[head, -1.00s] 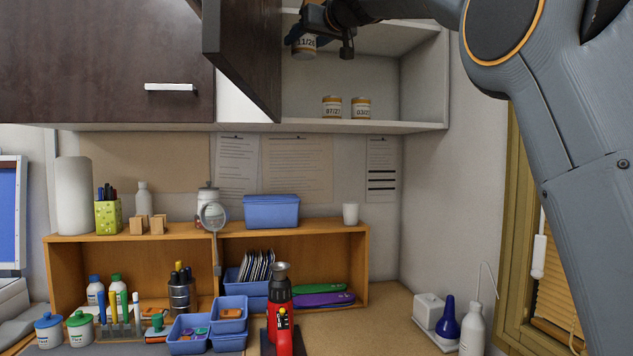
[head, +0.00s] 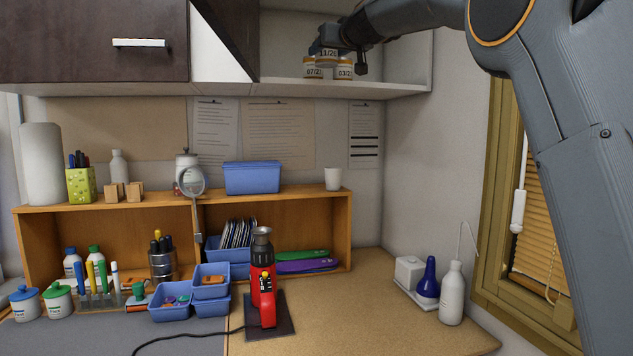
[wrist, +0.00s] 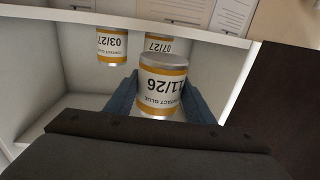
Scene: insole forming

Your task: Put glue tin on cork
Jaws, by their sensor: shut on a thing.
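My gripper (head: 326,50) is shut on a glue tin (wrist: 163,88) with an orange band, marked 11/26 and "contact glue". It holds the tin in front of the open wall cabinet; the tin also shows in the head view (head: 327,58). Two similar tins stand on the cabinet shelf behind it, one marked 07/27 (head: 312,73) and one marked 03/27 (head: 344,73). They are partly hidden by the held tin in the head view. The cork surface (head: 360,318) is the tan worktop below, right of the grey mat.
The open cabinet door (head: 232,30) hangs left of the gripper. A red heat tool (head: 264,285) stands on the worktop, its black cable running left. White and blue bottles (head: 452,293) stand at the right. The cork's front middle is clear.

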